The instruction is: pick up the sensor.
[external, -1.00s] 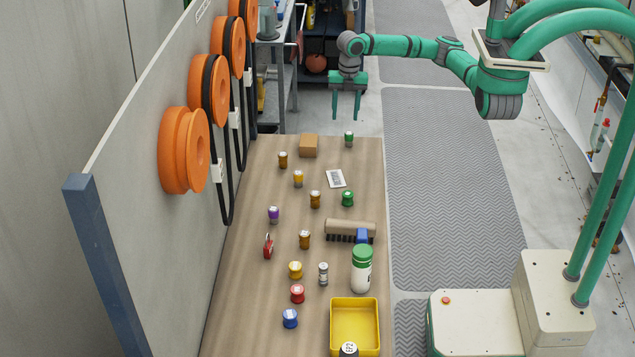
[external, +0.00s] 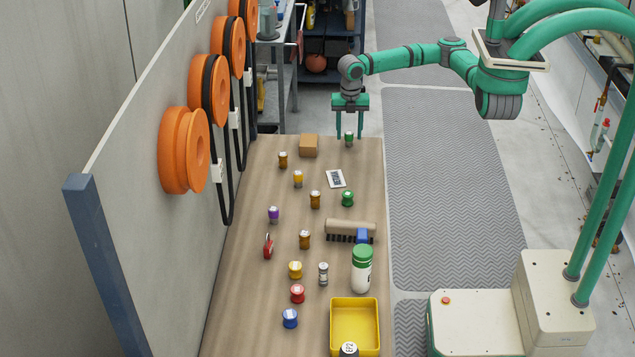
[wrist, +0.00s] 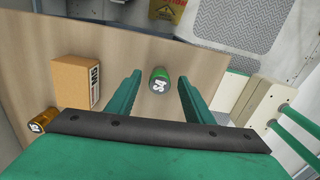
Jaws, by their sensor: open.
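A small green-and-grey cylinder marked S4 (wrist: 159,82) stands at the far end of the wooden table. It also shows in the external view (external: 349,141). It appears to be the sensor, though several similar small cylinders stand on the table. My gripper (external: 352,134) is open and empty at that far end, with its fingers pointing down. In the wrist view the cylinder appears between the two green fingers (wrist: 159,77), with a gap on each side. I cannot tell whether the fingertips have reached its height.
A panel with orange reels borders the left.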

